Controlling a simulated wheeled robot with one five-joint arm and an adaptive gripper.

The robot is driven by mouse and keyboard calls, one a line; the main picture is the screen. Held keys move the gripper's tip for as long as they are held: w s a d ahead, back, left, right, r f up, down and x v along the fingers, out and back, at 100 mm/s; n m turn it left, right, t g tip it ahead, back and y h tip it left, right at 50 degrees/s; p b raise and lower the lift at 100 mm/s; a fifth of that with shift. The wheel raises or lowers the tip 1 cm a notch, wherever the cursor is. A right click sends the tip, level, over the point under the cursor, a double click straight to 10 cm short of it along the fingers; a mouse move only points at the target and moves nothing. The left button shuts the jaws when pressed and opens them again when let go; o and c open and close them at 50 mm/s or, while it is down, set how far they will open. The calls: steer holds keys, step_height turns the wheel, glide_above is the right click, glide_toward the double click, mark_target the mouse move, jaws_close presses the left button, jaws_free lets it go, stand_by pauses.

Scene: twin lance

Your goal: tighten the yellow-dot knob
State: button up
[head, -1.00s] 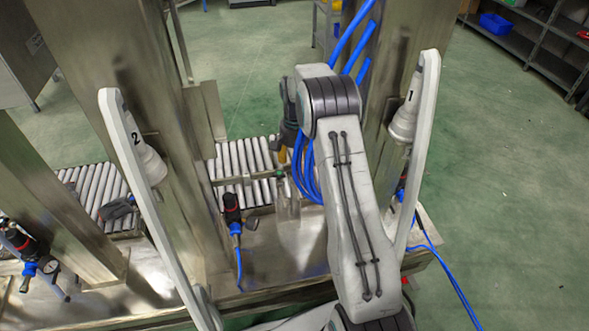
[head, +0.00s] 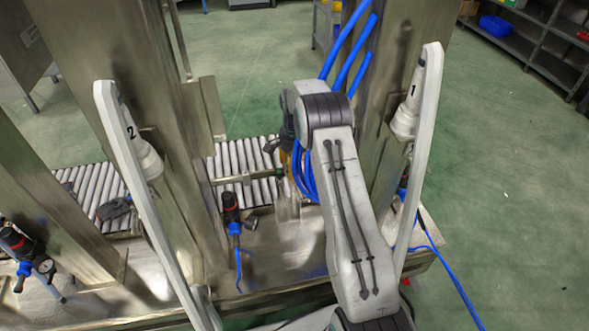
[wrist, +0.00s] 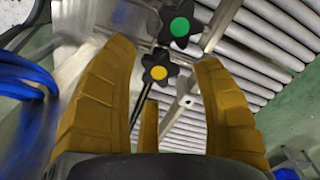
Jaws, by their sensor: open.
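The yellow-dot knob (wrist: 157,70) is a black lobed star knob with a yellow centre, in the middle of the wrist view. A similar green-dot knob (wrist: 180,27) sits just above and to its right. My gripper (wrist: 165,54) is open, with one orange finger on each side of the yellow-dot knob in the picture. I see a gap on both sides, so neither finger appears to touch it. In the head view my arm hides most of the gripper, and I cannot make out the yellow dot there.
Roller conveyor sections (head: 240,160) lie behind the knobs. Blue hoses (head: 350,55) hang close to my arm, and also show at the wrist view's left edge (wrist: 22,75). Metal posts (head: 130,100) stand on both sides. A black and blue tool (head: 231,215) stands on the metal bench.

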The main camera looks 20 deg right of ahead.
steer(key=shift+f, duration=0.35)
steer(key=shift+c, duration=0.4)
steer(key=shift+r, duration=0.15)
steer(key=c, duration=1.1)
